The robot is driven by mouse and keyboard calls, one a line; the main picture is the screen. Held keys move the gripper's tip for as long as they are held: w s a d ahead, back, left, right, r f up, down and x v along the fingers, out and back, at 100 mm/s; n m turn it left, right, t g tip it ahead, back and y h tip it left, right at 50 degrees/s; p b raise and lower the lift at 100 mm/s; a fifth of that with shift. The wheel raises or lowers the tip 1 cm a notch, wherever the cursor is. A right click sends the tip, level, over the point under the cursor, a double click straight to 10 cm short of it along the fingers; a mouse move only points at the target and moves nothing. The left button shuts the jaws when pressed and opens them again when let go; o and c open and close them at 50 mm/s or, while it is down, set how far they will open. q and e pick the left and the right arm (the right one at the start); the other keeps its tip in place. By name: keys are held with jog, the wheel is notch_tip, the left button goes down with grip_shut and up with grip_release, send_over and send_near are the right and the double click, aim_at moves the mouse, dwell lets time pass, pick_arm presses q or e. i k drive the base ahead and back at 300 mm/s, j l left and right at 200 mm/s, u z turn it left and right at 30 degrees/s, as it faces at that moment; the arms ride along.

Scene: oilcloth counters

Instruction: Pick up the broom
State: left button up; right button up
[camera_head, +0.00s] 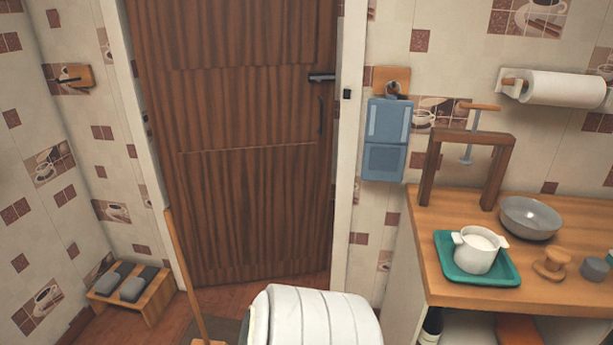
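The broom (186,275) stands at the lower left of the head view, in front of the left door post. Its long, thin wooden handle is slightly tilted, with the top end to the left. Its lower end is at the bottom edge of the picture, and most of its head is out of view. Neither of my grippers is in view.
A closed wooden door (250,150) is behind. A low wooden stool (150,300) with grey slippers (138,285) stands to the left of the broom. On the right, a wooden counter (575,297) holds a green tray (452,268), a white pot (476,262) and a grey bowl (530,217).

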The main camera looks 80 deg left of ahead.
aim_at(167, 215)
jog(key=u, duration=3.7)
